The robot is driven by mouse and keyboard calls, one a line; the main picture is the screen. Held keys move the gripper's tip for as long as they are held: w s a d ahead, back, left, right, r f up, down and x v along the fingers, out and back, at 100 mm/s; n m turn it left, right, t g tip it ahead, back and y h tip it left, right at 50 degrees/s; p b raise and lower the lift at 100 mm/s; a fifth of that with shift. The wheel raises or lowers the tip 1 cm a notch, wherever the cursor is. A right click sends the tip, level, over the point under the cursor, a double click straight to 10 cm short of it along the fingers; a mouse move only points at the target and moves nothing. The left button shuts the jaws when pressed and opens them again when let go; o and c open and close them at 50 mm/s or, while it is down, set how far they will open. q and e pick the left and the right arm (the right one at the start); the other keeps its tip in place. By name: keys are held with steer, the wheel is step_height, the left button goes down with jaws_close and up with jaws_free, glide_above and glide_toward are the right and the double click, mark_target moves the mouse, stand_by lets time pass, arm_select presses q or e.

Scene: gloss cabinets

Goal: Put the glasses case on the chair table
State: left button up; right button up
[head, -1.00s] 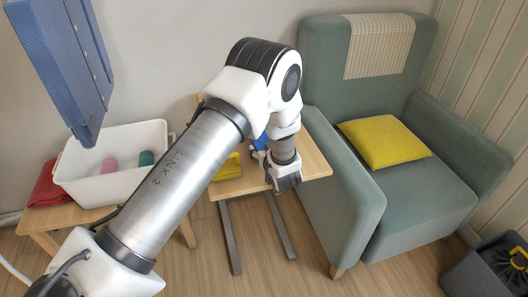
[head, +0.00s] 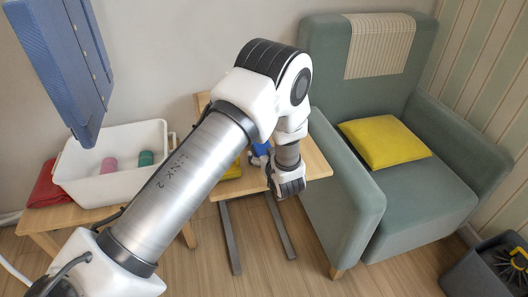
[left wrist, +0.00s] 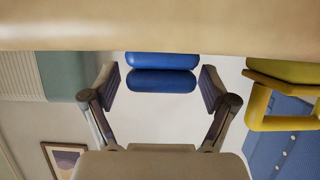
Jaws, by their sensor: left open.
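The glasses case seems to be the blue rounded object (left wrist: 162,78) in the left wrist view, with a seam across its middle. It also shows in part in the head view as a blue patch (head: 261,149) on the small wooden table (head: 316,166) beside the armchair, mostly hidden by my arm. My left gripper (head: 289,189) is open at the table's front edge, pointing low. In the left wrist view the open fingers (left wrist: 160,92) stand either side of the case, with gaps on both sides; I cannot tell how deep it lies between them. My right gripper is not in view.
A yellow object (head: 234,170) is on the table, left of the case. A green armchair (head: 345,205) with a yellow cushion (head: 384,142) stands right. A white bin (head: 85,185) sits left on another wooden table. A blue panel (head: 65,60) hangs upper left.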

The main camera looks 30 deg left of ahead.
arm_select(q)
steer(key=v, duration=1)
steer(key=shift+s+d+r, duration=0.1)
steer(key=shift+r, duration=0.05)
